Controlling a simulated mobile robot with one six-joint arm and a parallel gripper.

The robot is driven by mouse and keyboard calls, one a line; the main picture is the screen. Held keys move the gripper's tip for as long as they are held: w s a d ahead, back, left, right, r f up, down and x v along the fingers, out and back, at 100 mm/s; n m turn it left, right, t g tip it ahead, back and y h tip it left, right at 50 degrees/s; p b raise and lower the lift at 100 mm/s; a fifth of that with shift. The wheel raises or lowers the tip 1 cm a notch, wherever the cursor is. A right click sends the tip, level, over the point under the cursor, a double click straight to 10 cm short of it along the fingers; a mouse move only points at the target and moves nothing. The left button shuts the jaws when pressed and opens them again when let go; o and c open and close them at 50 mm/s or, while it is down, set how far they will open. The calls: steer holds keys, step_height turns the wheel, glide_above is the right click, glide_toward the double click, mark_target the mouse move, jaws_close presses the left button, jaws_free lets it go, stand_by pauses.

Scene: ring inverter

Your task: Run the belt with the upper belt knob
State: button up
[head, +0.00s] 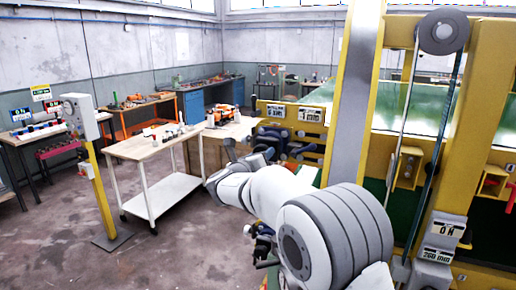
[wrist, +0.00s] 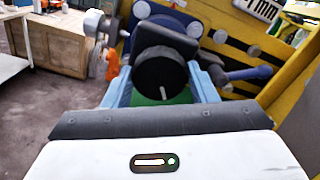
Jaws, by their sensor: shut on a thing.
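In the wrist view, my gripper (wrist: 162,88) has its light-blue fingers on both sides of a round black knob (wrist: 160,66) with a pale pin. The jaws are shut on this knob. It sits in front of a blue part of the yellow machine. I cannot tell for sure from the picture that it is the upper belt knob. In the head view, my white arm reaches toward dark knobs and levers (head: 303,149) on the machine's near end. My fingertips and the held knob are not clear there, as the arm and dark parts overlap.
In the wrist view, a dark handle (wrist: 240,75) juts out close to the right finger, and a grey-and-orange part (wrist: 108,60) is at the left. In the head view, a white-shelved trolley (head: 170,195) stands left of my arm. A yellow post (head: 103,190) stands farther left, with open floor before it.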

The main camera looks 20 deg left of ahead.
steer(key=shift+f+n+p, duration=0.15)
steer(key=shift+n+p, duration=1.1)
steer(key=shift+n, duration=0.35)
steer(key=shift+f, duration=0.1)
steer(key=o, duration=1)
steer(key=s+b, duration=0.1)
steer(key=s, duration=0.1)
steer(key=s+b, duration=0.1)
steer(key=s, duration=0.4)
steer(key=shift+s+a+b, duration=0.3)
steer(key=shift+s+b, duration=0.1)
